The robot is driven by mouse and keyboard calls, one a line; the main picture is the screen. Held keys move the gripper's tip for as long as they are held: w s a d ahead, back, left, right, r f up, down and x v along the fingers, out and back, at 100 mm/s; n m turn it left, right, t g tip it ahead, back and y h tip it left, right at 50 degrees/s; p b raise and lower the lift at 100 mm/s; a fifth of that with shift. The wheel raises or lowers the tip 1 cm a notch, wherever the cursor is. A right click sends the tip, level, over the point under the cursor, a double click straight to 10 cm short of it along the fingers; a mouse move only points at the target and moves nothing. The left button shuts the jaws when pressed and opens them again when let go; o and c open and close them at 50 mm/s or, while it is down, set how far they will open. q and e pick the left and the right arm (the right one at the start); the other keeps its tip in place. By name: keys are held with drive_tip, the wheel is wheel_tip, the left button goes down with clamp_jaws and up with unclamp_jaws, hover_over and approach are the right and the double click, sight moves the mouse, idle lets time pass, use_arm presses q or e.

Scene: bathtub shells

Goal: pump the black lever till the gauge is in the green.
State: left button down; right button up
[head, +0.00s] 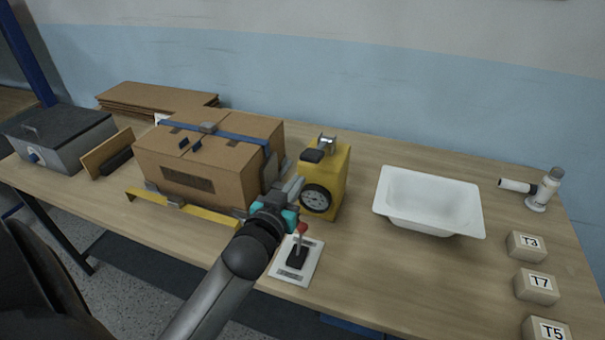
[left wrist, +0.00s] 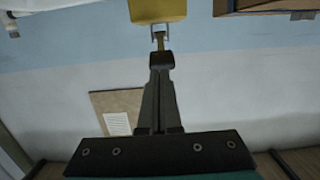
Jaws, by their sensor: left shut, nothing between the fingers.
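The yellow pump box (head: 342,176) stands on the workbench, with a round dark gauge (head: 316,198) on its front. The gauge's needle and green zone are too small to read. The black lever (head: 312,155) sticks out from a metal bracket at the box's top, toward the left. My left gripper (head: 297,184) is shut and empty, in front of the box and left of the gauge, beneath the lever in the picture. In the left wrist view the shut fingers (left wrist: 160,80) line up with the lever's black end (left wrist: 160,61); whether they touch cannot be told. My right gripper is not in view.
A strapped cardboard carton (head: 200,170) stands close left of the pump. A small panel with a red-knobbed joystick (head: 302,263) lies below my left gripper. A white basin (head: 430,202) and labelled blocks (head: 537,286) are to the right. Bench between panel and basin is clear.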

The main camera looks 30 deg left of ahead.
use_arm(q)
drive_tip(key=shift+v, duration=1.3)
idle(1.3)
